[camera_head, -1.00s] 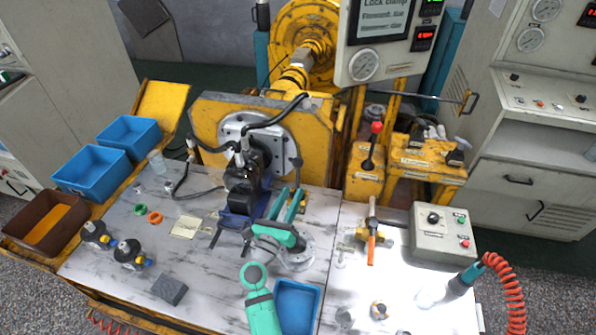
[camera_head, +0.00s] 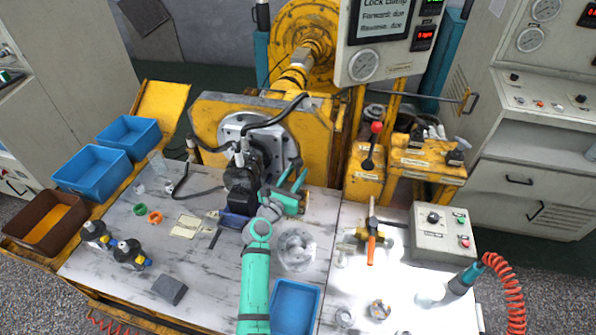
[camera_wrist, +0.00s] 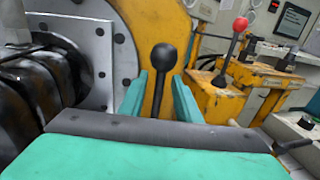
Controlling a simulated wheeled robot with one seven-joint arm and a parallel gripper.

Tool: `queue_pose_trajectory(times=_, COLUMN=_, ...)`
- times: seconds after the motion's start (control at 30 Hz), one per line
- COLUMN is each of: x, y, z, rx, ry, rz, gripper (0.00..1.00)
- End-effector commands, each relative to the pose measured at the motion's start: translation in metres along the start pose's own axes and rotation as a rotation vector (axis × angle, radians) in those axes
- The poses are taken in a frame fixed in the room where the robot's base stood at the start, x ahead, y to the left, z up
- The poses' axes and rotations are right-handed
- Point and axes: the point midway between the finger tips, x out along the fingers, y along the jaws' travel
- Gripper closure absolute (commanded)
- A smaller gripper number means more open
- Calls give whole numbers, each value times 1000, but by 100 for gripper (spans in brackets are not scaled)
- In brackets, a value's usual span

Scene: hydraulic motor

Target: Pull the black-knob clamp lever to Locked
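The black-knob clamp lever (camera_wrist: 164,60) stands upright in the wrist view, in front of the yellow plate. Its knob (camera_head: 296,163) is small and dark in the head view, at the right of the motor flange. My teal gripper (camera_wrist: 160,98) is open, with one finger on each side of the lever's shaft in the picture. Whether the fingers touch the shaft or how deep it sits between them I cannot tell. In the head view my gripper (camera_head: 292,180) points at the lever from the front. The lever's lower end is hidden behind my gripper.
The black motor (camera_head: 243,185) with hoses is close left of my gripper. A red-knob lever (camera_head: 376,128) stands to the right on a yellow box. The monitor (camera_head: 385,20) reads "Lock clamp", with Forward and Reverse due. A blue tray (camera_head: 296,305) lies in front.

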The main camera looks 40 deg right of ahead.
Motion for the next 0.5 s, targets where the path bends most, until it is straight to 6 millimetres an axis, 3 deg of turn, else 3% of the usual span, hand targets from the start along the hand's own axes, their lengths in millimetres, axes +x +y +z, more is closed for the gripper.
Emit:
queue_pose_trajectory(times=0.2, x=15, y=0, z=0, rx=1, ry=0, rz=0, gripper=70)
queue_pose_trajectory(times=0.5, x=16, y=0, z=0, rx=0, ry=-1, rz=1, gripper=72)
